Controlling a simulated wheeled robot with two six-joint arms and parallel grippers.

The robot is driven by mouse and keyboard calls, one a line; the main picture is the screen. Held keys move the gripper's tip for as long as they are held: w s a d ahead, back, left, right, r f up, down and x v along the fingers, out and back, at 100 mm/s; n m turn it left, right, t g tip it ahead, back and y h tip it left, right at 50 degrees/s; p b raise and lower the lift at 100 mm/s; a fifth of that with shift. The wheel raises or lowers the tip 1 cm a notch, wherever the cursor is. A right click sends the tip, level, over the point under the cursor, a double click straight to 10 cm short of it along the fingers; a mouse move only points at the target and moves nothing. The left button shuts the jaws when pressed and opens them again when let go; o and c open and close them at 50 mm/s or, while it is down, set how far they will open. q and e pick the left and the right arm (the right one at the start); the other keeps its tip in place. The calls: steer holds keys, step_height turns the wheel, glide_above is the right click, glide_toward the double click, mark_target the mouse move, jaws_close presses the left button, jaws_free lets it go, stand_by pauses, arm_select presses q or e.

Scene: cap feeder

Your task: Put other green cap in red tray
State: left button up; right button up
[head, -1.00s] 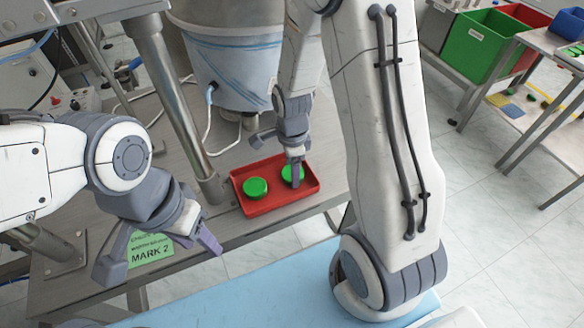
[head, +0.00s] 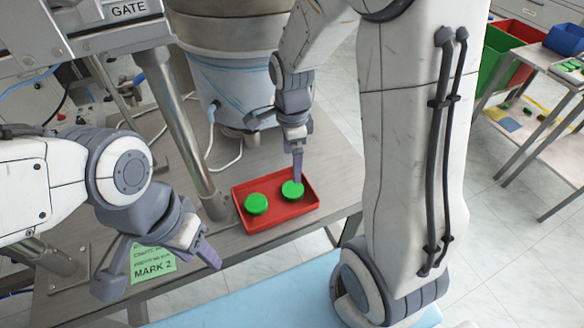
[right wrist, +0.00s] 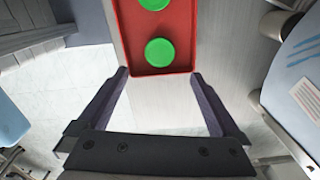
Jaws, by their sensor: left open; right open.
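The red tray (head: 270,225) stands on the metal table. Two green caps lie in it, a left one (head: 256,204) and a right one (head: 293,190). My right gripper (head: 298,176) is over the right cap, and its finger overlaps that cap's far edge in the head view. In the right wrist view the open, empty fingers (right wrist: 160,74) flank the tray's end (right wrist: 133,40). One green cap (right wrist: 160,52) shows whole beyond them, and the other (right wrist: 155,3) is cut by the top edge. My left gripper (head: 160,272) is open and empty at the table's front left.
A metal post (head: 178,125) rises left of the tray, and a large feeder bowl (head: 240,85) stands behind it. A green MARK 2 label (head: 152,262) lies near my left gripper. A side table with bins (head: 510,45) is at the far right.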

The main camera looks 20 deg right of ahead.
steer(key=s+a+r+n, duration=0.3)
steer(key=s+a+n, duration=0.4)
steer(key=n, duration=0.6)
steer(key=s+a+r+n+y, duration=0.1)
steer(key=s+a+r+n, duration=0.3)
steer(key=s+n, duration=0.7)
steer(key=shift+a+n, duration=1.35)
steer(key=shift+n, duration=0.25)
steer(key=shift+r, duration=0.15)
